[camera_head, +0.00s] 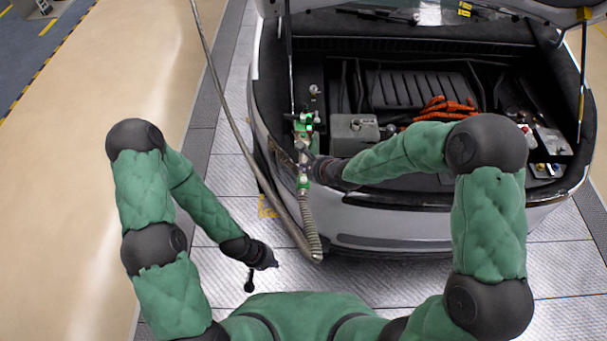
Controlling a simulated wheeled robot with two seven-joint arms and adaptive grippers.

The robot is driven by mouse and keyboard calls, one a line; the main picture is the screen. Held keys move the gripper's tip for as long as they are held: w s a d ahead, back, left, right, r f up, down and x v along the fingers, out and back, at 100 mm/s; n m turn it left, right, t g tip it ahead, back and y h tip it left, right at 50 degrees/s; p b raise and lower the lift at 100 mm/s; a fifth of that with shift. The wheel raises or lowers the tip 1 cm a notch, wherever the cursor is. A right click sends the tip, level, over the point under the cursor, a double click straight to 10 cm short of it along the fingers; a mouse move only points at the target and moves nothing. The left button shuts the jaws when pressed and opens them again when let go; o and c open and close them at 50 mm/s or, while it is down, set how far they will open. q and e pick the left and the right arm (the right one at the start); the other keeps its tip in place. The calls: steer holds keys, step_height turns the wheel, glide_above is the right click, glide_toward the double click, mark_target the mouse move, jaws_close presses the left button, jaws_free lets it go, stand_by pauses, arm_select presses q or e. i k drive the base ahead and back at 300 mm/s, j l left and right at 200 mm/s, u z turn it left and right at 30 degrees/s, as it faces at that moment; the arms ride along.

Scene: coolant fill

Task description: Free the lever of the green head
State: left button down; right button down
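The green head (303,128) stands upright at the left front edge of the open car bay, with green parts at its top and lower down. A ribbed grey hose (311,228) hangs from its lower end. My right gripper (306,164) is at the head's lower body, reaching in from the right. Its fingers are too small and partly hidden to tell whether they are closed on it. The lever cannot be made out clearly among the small parts. My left gripper (263,276) is low, left of the hose and clear of the head, with its fingers apart and nothing between them.
The car (420,228) has its bay open, with a grey box (354,133) and orange cables (441,109) inside. A long hose (232,115) runs from the top down to the ribbed hose's loop. Free floor lies to the left.

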mark_target(302, 119)
steer(key=i+j, duration=0.4)
steer(key=i, duration=0.15)
steer(key=i+j, duration=0.4)
steer(key=i, duration=0.2)
steer(key=z, duration=0.05)
